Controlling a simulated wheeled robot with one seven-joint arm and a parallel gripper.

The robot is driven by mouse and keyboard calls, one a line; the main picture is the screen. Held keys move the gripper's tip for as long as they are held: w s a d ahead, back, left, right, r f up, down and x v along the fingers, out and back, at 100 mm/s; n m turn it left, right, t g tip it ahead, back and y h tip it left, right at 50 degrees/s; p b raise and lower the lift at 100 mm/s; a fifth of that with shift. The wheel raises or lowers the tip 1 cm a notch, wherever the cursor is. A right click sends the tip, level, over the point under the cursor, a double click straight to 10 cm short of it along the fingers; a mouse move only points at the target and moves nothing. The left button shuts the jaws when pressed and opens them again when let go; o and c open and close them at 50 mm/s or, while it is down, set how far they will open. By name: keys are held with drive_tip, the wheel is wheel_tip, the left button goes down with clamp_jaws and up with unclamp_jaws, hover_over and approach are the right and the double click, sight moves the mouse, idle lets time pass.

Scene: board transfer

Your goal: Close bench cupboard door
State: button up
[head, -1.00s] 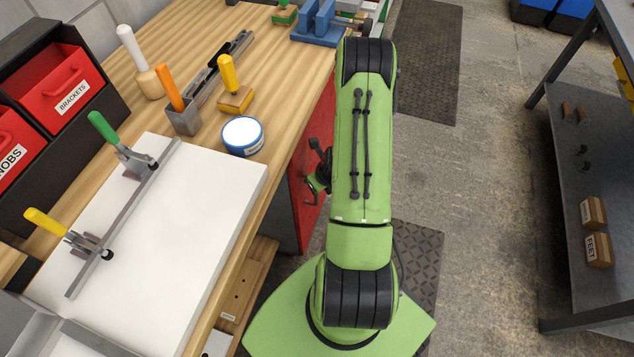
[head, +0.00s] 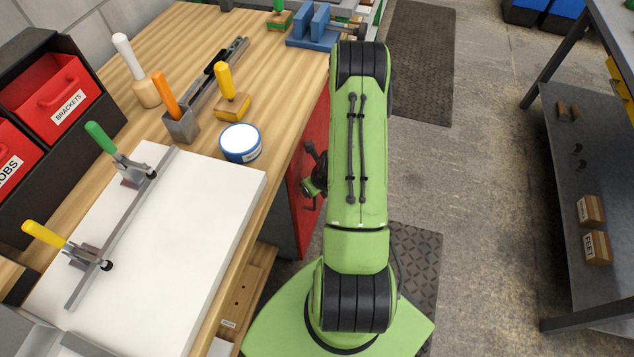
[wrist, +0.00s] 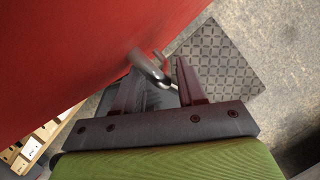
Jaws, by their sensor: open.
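The red cupboard door (head: 322,125) shows under the bench's right edge in the head view, partly hidden behind my arm. I cannot tell how far open it stands. In the wrist view the door (wrist: 70,50) fills the upper left as a slanted red face. Its metal handle (wrist: 149,68) sticks out from the door's edge side and lies at the fingertips. My gripper (wrist: 160,80) is open, with its two dark fingers on either side of the handle's near end. Contact with the handle cannot be made out. The fingertips are not clear in the head view.
The wooden bench (head: 285,75) carries a white board (head: 215,215), clamps, a blue-rimmed tin (head: 241,142) and red bins (head: 55,95). A grey shelf unit (head: 590,130) stands at the right.

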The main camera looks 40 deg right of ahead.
drive_tip(key=p+v, duration=0.4)
drive_tip(key=v, duration=1.1)
drive_tip(key=shift+r, duration=0.3)
